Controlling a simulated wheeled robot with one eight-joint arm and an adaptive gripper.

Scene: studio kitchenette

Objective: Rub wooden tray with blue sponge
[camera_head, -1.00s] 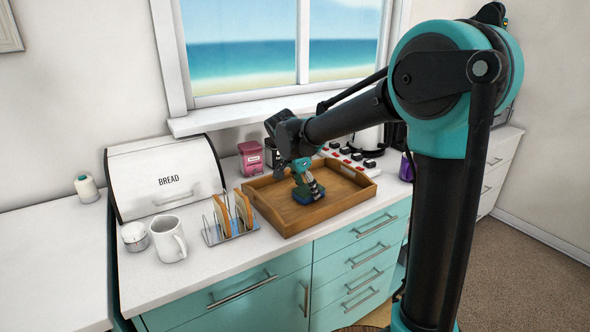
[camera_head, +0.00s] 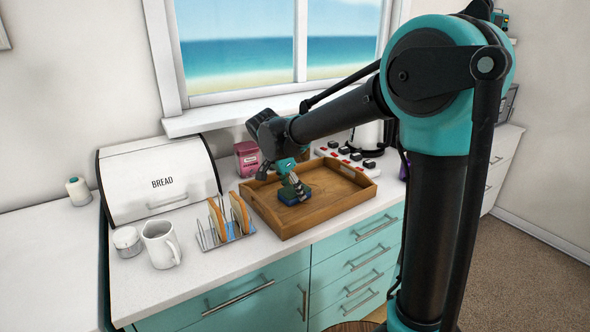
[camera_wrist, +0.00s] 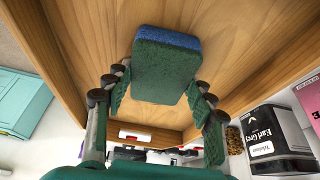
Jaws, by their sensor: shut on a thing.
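The wooden tray (camera_head: 330,214) lies on the white counter below the window. Its bare wooden floor (camera_wrist: 255,35) fills much of the wrist view. My gripper (camera_head: 291,183) reaches down into the tray and is shut on the blue sponge (camera_head: 296,197). In the wrist view the sponge (camera_wrist: 165,68) shows a dark green face and a blue layer, with a finger of my gripper (camera_wrist: 160,82) on each side. The sponge is low over the tray floor, left of the middle in the head view; I cannot tell whether it touches.
A toast rack (camera_head: 226,234) with toast stands close to the tray's left side, with a white mug (camera_head: 161,243) beyond it. A pink tin (camera_head: 247,158) and a power strip (camera_head: 347,156) are behind the tray. A black Earl Grey tin (camera_wrist: 275,140) shows in the wrist view.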

